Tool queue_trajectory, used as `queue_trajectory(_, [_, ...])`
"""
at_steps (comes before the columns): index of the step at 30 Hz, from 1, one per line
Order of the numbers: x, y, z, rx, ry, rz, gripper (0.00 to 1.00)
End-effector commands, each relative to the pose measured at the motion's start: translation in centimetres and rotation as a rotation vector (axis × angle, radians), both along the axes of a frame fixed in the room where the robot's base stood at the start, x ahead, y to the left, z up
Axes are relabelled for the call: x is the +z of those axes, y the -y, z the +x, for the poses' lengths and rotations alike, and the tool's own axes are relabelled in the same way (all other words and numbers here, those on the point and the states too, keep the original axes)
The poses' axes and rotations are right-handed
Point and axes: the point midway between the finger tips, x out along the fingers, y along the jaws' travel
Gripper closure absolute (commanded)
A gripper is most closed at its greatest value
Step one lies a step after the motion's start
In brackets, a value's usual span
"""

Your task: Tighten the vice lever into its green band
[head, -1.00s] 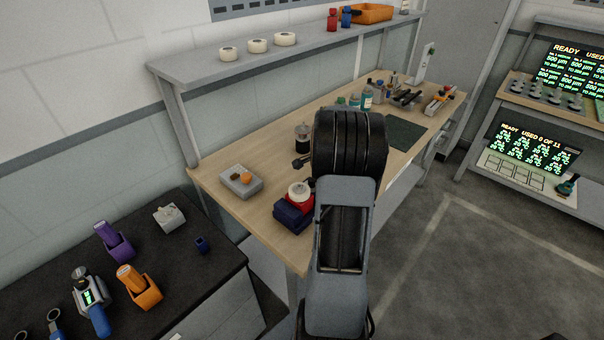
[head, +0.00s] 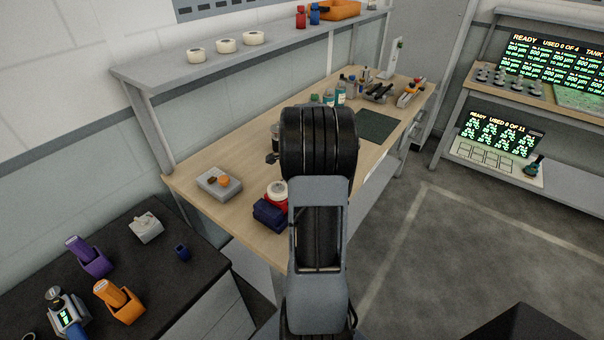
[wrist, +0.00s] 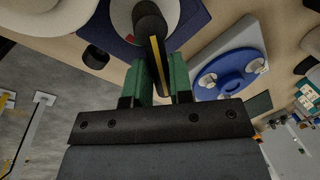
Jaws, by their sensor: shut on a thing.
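In the wrist view, my gripper (wrist: 160,88) has two green fingers on either side of a dark lever (wrist: 150,28) with a yellow stripe. It is shut on the lever, which runs from a rounded dark end at the top down between the fingers. Behind the lever are a pale round disc (wrist: 183,12) and a dark blue base (wrist: 192,30). I cannot make out a green band or the vice body clearly. In the head view my arm hides the gripper and the lever.
In the wrist view, a blue round piece (wrist: 232,76) sits close right of the fingers. In the head view, a dark blue block (head: 268,214) with a white roll and a grey box (head: 218,182) stand on the wooden bench (head: 195,160). Bottles (head: 340,93) stand farther back.

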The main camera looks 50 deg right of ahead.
Motion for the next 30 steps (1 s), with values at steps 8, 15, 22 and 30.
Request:
queue_trajectory(8, [0.0, 0.0, 0.0, 0.002, -0.002, -0.001, 0.73])
queue_trajectory(15, [0.0, 0.0, 0.0, 0.003, 0.0, -0.001, 0.54])
queue_trajectory(22, [0.1, 0.0, 0.0, 0.003, 0.001, -0.001, 0.54])
queue_trajectory(30, [3.6, -0.3, -0.6, 0.003, 0.004, -0.004, 0.54])
